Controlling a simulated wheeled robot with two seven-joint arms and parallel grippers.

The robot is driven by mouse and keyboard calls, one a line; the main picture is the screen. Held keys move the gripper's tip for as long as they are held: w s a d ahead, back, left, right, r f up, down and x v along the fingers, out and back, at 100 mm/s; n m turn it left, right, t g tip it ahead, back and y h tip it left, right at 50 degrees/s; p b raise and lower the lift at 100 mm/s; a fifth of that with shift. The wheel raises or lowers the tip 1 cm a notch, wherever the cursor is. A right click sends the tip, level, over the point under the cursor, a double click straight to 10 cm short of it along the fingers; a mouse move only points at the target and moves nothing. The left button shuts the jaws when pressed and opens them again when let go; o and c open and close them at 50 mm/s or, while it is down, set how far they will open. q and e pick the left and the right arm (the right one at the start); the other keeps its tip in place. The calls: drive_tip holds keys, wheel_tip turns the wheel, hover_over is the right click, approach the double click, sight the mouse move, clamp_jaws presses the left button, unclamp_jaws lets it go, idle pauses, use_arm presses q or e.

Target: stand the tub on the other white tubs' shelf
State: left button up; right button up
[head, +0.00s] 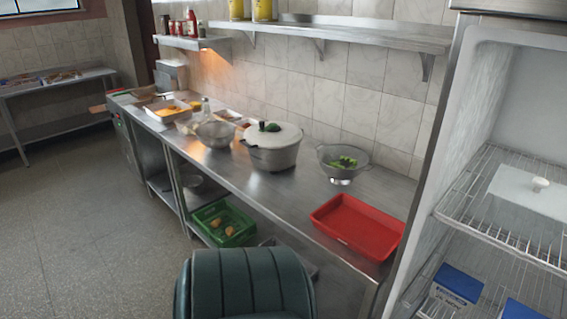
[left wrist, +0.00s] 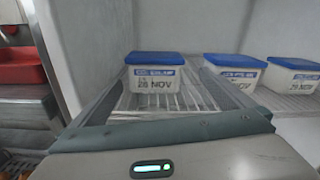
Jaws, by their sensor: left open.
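Three white tubs with blue lids show in the left wrist view, standing on a wire shelf (left wrist: 210,98) in the fridge. The nearest, a left tub (left wrist: 155,86), is marked 28 NOV; the middle tub (left wrist: 236,72) and the right tub (left wrist: 293,76) stand to its right. My left gripper (left wrist: 160,70) is open, its fingers reaching towards the left tub from either side. I cannot tell whether they touch it. In the head view, a blue-lidded tub (head: 458,285) and part of another (head: 520,311) show low in the fridge. Neither gripper shows in the head view.
The fridge's upper wire shelf (head: 500,215) holds a white item with a knob (head: 540,184). The fridge's side wall (head: 455,120) borders the steel counter. A red tray (head: 358,226), a colander (head: 342,160) and a lidded pot (head: 272,148) stand on the counter.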

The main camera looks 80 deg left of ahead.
use_arm(q)
drive_tip(key=d+f+n+h, duration=0.4)
drive_tip(key=d+n+h, duration=0.1)
drive_tip(key=d+n, duration=0.6)
drive_tip(key=s+d+f+n+g+h, duration=0.1)
drive_tip(key=s+d+f+n+g, duration=0.3)
drive_tip(key=f, duration=0.8)
drive_tip(key=s+a+f+n+g+h, duration=0.15)
drive_tip(key=s+f, duration=0.35)
drive_tip(key=f, duration=0.6)
drive_tip(key=s+d+f+n+g+h, duration=0.15)
drive_tip(key=s+f+n+g, duration=0.25)
drive_tip(key=s+f, duration=1.1)
drive_tip(key=s+a+f+n+g, duration=0.1)
drive_tip(key=s+f, duration=0.4)
drive_tip(key=s, duration=0.7)
drive_tip(key=s+a+f+n+g, duration=0.1)
drive_tip(key=s+f+n+g, duration=0.3)
drive_tip(key=s, duration=0.9)
drive_tip(key=shift+s+a+f, duration=0.2)
drive_tip(key=shift+s+f, duration=0.1)
drive_tip(key=shift+f, duration=0.35)
